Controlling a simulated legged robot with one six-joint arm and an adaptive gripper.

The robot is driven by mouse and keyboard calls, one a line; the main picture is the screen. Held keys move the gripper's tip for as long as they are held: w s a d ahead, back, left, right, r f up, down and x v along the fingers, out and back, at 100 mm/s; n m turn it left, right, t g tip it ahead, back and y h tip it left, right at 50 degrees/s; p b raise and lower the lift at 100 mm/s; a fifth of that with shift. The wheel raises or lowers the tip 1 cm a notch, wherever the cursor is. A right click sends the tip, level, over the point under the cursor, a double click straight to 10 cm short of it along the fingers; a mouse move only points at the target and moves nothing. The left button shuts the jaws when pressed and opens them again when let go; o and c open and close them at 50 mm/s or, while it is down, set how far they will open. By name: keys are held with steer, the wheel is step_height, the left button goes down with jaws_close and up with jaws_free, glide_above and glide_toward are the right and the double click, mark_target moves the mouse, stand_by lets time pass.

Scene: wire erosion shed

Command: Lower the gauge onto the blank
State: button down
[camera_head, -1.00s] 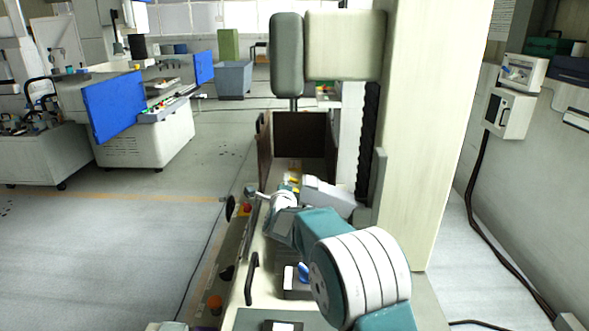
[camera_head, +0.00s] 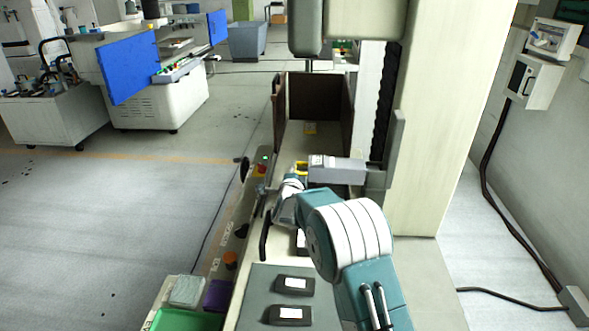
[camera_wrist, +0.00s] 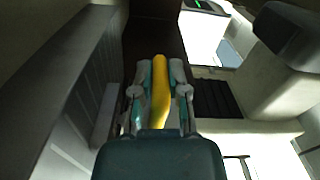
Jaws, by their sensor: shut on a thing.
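My gripper (camera_wrist: 160,98) is shut on a yellow gauge (camera_wrist: 160,75), which stands out beyond the fingertips in the wrist view. In the head view the gauge (camera_head: 301,167) shows only as a small yellow patch beyond my wrist, beside a grey machine arm (camera_head: 338,171). My gripper is mostly hidden there by my own arm. I cannot make out the blank for sure in either view. I cannot tell whether the gauge touches anything.
A cream column (camera_head: 435,120) stands close on the right. Black blocks (camera_head: 294,284) with white labels lie on a grey mat (camera_head: 255,292). A green tray (camera_head: 185,320) is at the front left.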

steer(key=shift+s+f, duration=0.15)
steer(key=shift+f, duration=0.65)
steer(key=c, duration=0.6)
jaws_free()
steer(key=shift+c, duration=0.2)
steer(key=shift+a, duration=0.1)
steer(key=shift+r, duration=0.3)
steer(key=s, duration=1.1)
steer(key=shift+s+f, duration=0.15)
steer(key=shift+s, duration=0.2)
